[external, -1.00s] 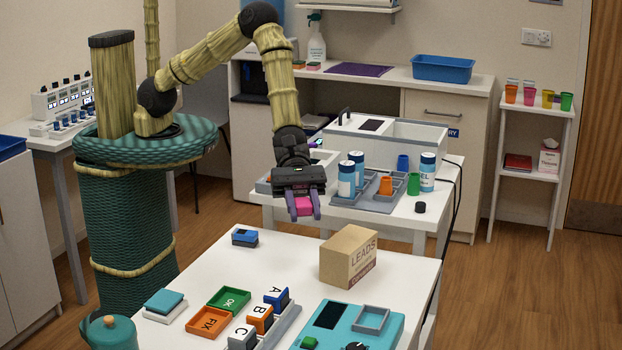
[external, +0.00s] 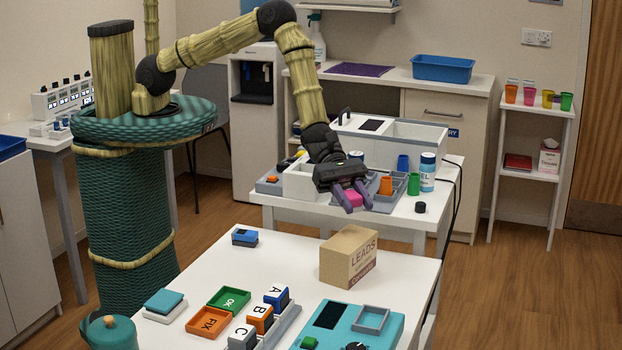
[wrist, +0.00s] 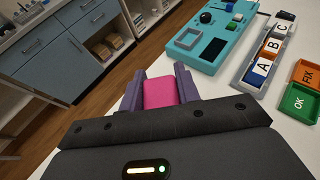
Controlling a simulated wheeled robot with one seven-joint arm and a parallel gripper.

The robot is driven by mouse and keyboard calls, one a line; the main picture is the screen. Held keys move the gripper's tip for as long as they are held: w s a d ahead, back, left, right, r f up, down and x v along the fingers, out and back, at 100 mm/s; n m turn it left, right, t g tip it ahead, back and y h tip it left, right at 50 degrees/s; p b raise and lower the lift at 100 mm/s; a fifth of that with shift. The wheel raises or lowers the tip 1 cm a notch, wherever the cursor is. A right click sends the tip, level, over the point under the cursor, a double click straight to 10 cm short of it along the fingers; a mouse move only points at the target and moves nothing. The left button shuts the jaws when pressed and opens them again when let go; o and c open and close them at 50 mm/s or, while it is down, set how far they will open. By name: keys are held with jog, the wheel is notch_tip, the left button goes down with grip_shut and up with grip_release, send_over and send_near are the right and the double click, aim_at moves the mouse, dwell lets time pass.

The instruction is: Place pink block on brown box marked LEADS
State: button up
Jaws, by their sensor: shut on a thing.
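My gripper (external: 352,197) is shut on the pink block (external: 353,197), which sits between its purple fingers. The block also shows in the wrist view (wrist: 160,92), gripped on both sides. In the external view the gripper is in the air, just above and behind the brown box marked LEADS (external: 336,260). The box stands upright on the white front table, near its back right edge. In the wrist view the box is not visible.
The front table (external: 200,270) also bears a teal device (external: 375,325), green OK and orange FIX trays (external: 229,299), and lettered blocks (external: 277,297). A back table behind the gripper holds a blue-white bottle (external: 427,172) and cups (external: 413,184).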

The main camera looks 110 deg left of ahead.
aim_at(353, 242)
jog(key=shift+f, duration=1.4)
jog(key=shift+f+p, duration=0.85)
jog(key=shift+f, duration=1.25)
jog(key=shift+f, duration=0.15)
jog(key=o, duration=1)
jog(key=shift+c, duration=0.2)
